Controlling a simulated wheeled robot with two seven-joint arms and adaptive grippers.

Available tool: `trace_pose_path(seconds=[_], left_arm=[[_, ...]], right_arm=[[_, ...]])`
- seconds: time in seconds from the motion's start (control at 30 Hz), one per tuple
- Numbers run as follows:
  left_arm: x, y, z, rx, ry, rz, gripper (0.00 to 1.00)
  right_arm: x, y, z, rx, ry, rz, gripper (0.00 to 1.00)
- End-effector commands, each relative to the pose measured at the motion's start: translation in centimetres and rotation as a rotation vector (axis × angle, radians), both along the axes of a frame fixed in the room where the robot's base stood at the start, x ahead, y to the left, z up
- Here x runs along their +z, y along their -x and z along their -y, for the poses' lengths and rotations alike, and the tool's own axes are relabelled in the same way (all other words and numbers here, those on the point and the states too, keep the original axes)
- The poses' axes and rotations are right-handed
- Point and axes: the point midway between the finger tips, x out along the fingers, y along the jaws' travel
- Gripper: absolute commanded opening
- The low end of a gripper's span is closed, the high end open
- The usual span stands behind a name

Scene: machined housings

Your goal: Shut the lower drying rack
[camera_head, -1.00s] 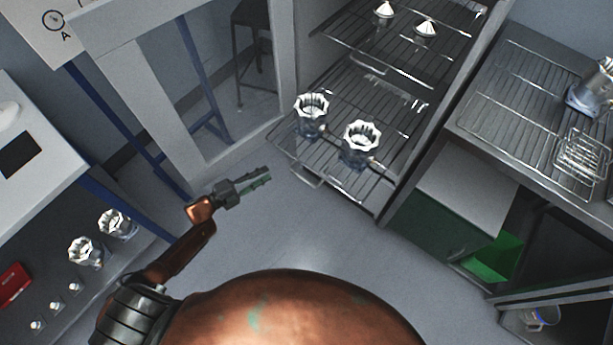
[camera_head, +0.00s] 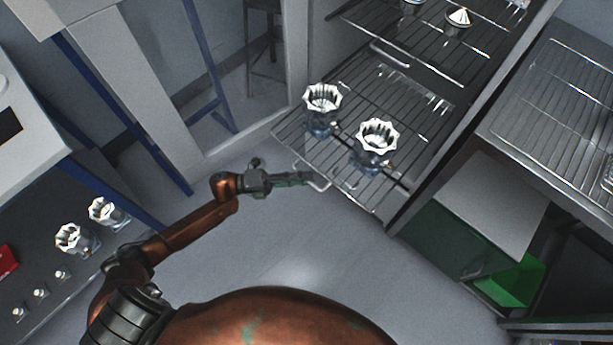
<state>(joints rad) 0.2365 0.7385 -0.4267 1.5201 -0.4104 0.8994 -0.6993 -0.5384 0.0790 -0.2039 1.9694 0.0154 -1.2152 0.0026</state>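The lower drying rack (camera_head: 345,186) is a wire shelf pulled out of an open cabinet towards me, with a curved metal handle (camera_head: 322,184) on its front edge. Two glass vessels with white scalloped tops, one at left (camera_head: 322,112) and one at right (camera_head: 374,146), stand upright on it. My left gripper (camera_head: 308,178) is at the handle, its fingertips overlapping it in the picture. I cannot tell whether they touch it or how far the fingers are apart. My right gripper is not in view.
The upper wire rack (camera_head: 425,50) carries white-topped pieces. A bench (camera_head: 560,120) with wire racks is at right, above a green-fronted unit (camera_head: 445,240). A shelf with more vessels (camera_head: 75,240) is at left. The floor (camera_head: 300,240) before the rack is clear.

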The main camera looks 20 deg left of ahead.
Motion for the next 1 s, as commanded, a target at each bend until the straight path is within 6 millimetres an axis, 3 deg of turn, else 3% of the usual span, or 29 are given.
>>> trace_pose_path(seconds=[0.33, 0.7, 1.0], left_arm=[[0.07, -0.21, 0.44, 0.001, 0.001, -0.001, 0.25], [0.05, -0.21, 0.41, 0.001, 0.001, -0.001, 0.00], [0.03, -0.20, 0.39, 0.001, 0.000, -0.001, 0.00]], right_arm=[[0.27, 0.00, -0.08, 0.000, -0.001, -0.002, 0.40], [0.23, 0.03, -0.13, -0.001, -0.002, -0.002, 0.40], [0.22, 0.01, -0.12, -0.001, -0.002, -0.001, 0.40]])
